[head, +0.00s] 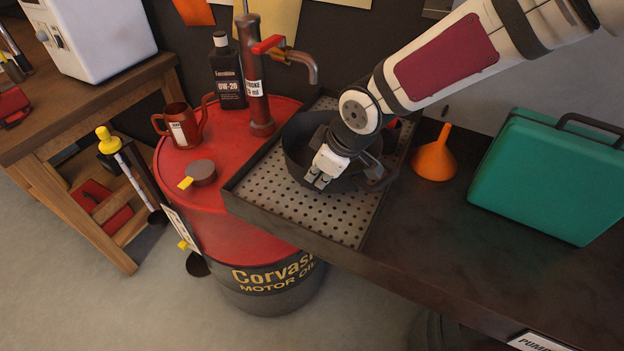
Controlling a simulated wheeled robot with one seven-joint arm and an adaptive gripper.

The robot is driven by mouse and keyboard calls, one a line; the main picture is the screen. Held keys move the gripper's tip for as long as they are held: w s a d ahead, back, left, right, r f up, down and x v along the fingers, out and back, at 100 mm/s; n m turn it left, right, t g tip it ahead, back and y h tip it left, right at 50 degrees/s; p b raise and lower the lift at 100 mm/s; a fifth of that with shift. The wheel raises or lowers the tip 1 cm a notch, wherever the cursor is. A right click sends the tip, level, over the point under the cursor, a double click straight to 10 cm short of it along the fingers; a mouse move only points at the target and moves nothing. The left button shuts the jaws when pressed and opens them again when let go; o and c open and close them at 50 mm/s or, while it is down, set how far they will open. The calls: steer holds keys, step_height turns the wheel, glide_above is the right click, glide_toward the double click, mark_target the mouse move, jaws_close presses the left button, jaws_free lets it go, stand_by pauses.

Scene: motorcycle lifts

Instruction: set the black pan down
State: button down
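The black pan (297,146) is a round, dark, open vessel at the perforated grey drain tray (330,219). My arm comes in from the upper right and covers much of the pan. My gripper (319,180) points down at the pan, with its pale finger parts against the pan's dark near side. I cannot tell whether the fingers close on the pan's wall. The pan's underside is hidden, so I cannot tell whether it touches the tray or is a little above it.
Left of the tray stands a red oil drum (235,236) with a pump (256,85), oil bottle (228,75) and red jug (184,126) on top. An orange funnel (435,158) and green case (548,174) stand right of the tray. The dark bench's front is clear.

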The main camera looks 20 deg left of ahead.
mark_target(309, 184)
steer(key=shift+w+a, duration=0.2)
steer(key=shift+a, duration=0.35)
steer(key=shift+w+a, duration=0.15)
steer(key=shift+a, duration=0.35)
steer(key=shift+a+f, duration=0.1)
steer(key=shift+f, duration=0.15)
steer(key=shift+f+p, duration=0.35)
steer(key=shift+f, duration=1.25)
steer(key=c, duration=1.8)
jaws_free()
steer(key=shift+f, duration=0.1)
steer(key=v, duration=1.2)
steer(key=shift+p, duration=0.3)
